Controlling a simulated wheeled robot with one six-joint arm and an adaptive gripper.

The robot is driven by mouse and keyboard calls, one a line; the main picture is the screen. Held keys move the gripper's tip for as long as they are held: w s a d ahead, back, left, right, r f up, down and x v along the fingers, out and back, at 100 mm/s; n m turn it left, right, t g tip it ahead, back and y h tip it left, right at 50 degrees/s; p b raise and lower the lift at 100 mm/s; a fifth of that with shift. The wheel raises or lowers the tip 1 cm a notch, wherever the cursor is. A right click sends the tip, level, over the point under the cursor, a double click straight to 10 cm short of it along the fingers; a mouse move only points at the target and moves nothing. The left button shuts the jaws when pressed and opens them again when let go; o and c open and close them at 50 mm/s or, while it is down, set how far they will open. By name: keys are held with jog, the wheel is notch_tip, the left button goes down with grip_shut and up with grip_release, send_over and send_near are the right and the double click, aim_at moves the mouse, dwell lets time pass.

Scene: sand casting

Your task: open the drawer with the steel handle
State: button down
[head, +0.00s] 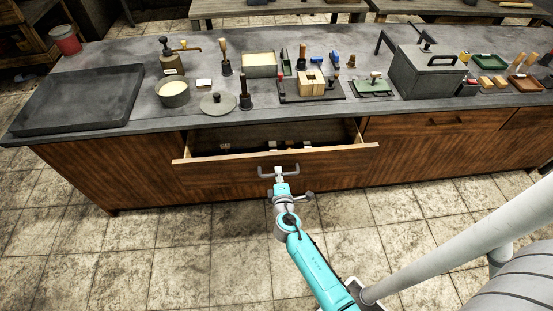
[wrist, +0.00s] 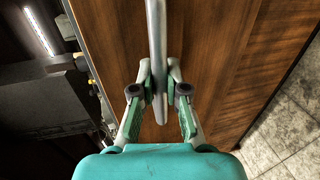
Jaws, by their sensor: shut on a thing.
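The wooden drawer (head: 330,160) stands pulled out from the bench front, with its dark inside and a few small items showing. Its steel handle (head: 262,171) is a pale bar on the drawer front.
The grey benchtop (head: 330,110) above carries a dark tray (head: 80,98), a pot (head: 173,93), a grey lidded box (head: 428,72) and several tools. Another drawer with a dark handle (head: 450,122) is closed at the right. The tiled floor (head: 150,250) in front is clear.

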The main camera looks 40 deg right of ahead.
jog(key=f+v, duration=0.2)
jog(key=v, duration=0.9)
jog(key=shift+s+a, duration=0.25)
jog(key=shift+s, duration=0.1)
jog(key=shift+f, duration=0.15)
jog(key=c, duration=1.2)
grip_release()
jog(key=v, duration=1.2)
jog(key=shift+w, duration=0.1)
